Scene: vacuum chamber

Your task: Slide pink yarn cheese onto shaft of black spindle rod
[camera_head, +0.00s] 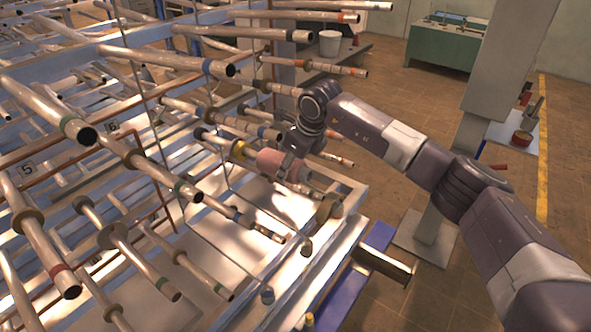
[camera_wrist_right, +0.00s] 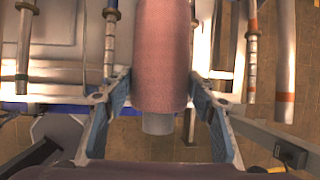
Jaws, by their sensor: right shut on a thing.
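The pink yarn cheese (camera_head: 269,160) is at the front right of the rack in the head view. It also fills the top middle of the right wrist view (camera_wrist_right: 162,55), with a short grey tube end (camera_wrist_right: 158,124) showing at its near end. My right gripper (camera_head: 292,165) is shut on the cheese, with one finger on each side of it in the right wrist view (camera_wrist_right: 160,98). I cannot tell which rod is the black spindle rod, or whether a shaft is inside the cheese. My left gripper is not in view.
A thin wire runs down in front of the rack. The floor (camera_head: 420,110) to the right is mostly open. A green cabinet (camera_head: 440,47) stands far back.

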